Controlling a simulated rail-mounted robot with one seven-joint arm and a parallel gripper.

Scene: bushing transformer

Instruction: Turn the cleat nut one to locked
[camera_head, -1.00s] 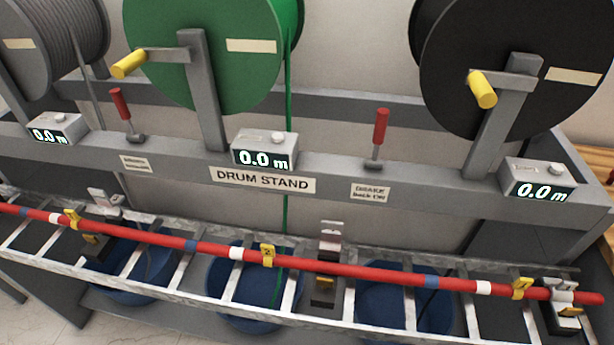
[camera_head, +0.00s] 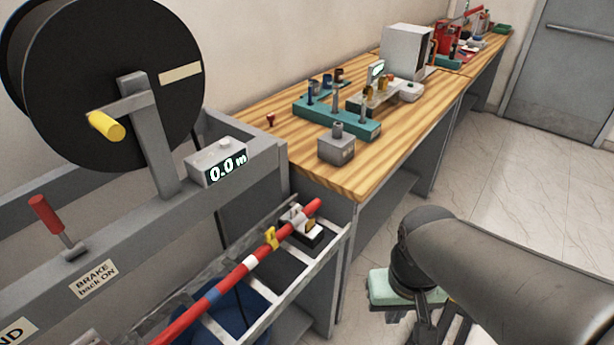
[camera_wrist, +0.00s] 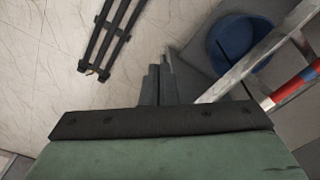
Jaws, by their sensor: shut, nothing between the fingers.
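In the head view, a cleat (camera_head: 297,219) with a pale clamp on a dark block sits at the right end of the ladder tray. The red cable (camera_head: 237,273) runs through it. A small yellow-brown part, possibly its nut, shows on its right side; its turn position is too small to tell. No number can be read on the cleat. My gripper (camera_wrist: 160,82) is shut and empty in the wrist view, pointing toward the floor beside the tray. In the head view it hangs at the lower right, well apart from the cleat, with its fingers partly cut off.
The ladder tray (camera_head: 240,333) has a blue bin (camera_wrist: 238,45) beneath it. A wooden bench (camera_head: 262,98) with a teal fixture (camera_head: 337,118) and a grey box (camera_head: 336,148) stands behind the cleat. A black rack (camera_wrist: 110,35) is on the floor. Floor at the right is open.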

